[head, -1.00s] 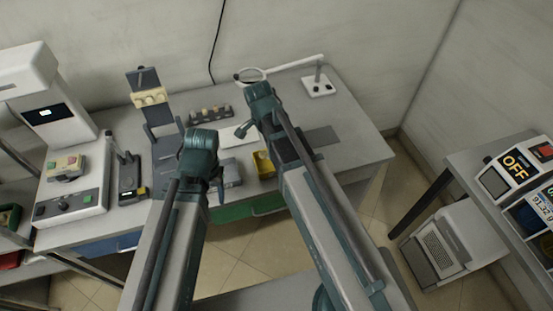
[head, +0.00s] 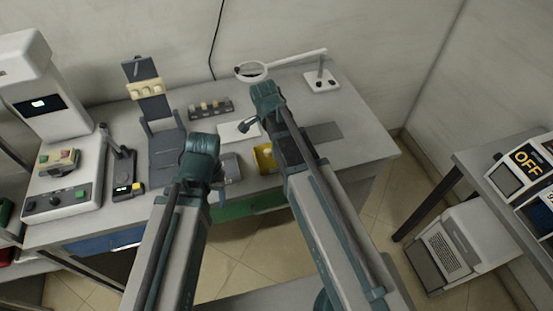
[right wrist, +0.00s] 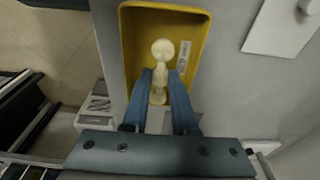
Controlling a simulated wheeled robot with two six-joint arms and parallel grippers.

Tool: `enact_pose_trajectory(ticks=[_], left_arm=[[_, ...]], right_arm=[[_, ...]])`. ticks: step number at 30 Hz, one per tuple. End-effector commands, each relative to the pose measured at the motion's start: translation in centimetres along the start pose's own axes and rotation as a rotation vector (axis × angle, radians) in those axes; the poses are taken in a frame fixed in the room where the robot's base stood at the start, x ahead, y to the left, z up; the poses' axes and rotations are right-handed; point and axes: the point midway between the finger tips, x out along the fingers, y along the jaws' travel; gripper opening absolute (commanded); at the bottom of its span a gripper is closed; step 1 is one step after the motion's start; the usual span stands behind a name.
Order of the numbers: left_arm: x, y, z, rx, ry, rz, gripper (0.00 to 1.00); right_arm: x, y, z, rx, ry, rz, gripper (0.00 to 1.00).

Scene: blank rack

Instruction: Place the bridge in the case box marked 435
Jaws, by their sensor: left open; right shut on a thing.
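A yellow case box (head: 264,159) sits near the table's front edge in the head view, partly covered by my right arm. In the right wrist view the box (right wrist: 196,50) shows a white label, too blurred to read. The cream bridge (right wrist: 161,62) is held between the blue fingers of my right gripper (right wrist: 160,88), its round end pointing into the box outline. I cannot tell whether it touches the floor of the box. My right gripper is hidden behind the arm in the head view. My left gripper (head: 217,188) is open, left of the box by the front edge.
A grey block (head: 229,167) and a white sheet (head: 239,131) lie left of the box. A machine (head: 62,150) fills the left end.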

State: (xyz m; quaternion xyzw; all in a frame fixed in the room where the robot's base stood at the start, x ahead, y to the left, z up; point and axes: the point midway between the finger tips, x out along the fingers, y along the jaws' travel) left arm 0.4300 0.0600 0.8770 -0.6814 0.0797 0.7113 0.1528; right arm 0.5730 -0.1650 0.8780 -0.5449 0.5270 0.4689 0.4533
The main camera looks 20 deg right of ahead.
Motion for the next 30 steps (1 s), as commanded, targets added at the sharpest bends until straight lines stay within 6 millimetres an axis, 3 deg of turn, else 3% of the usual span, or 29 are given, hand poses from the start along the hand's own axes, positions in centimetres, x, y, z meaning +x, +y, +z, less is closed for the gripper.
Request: enact_pose_trajectory(ticks=[7, 16, 29, 30], left_arm=[[0.7, 0.1, 0.0, 0.0, 0.0, 0.0, 0.57], [4.0, 0.4, -0.2, 0.0, 0.0, 0.0, 0.57], [4.3, 0.4, -0.2, 0.0, 0.0, 0.0, 0.57], [4.1, 0.4, -0.2, 0.0, 0.0, 0.0, 0.57]], right_arm=[[0.7, 0.0, 0.1, -0.001, 0.0, 0.0, 0.0], [4.0, 0.0, 0.6, -0.001, 0.0, 0.0, 0.0], [4.2, 0.0, 0.6, -0.001, 0.0, 0.0, 0.0], [4.1, 0.0, 0.6, -0.001, 0.0, 0.0, 0.32]])
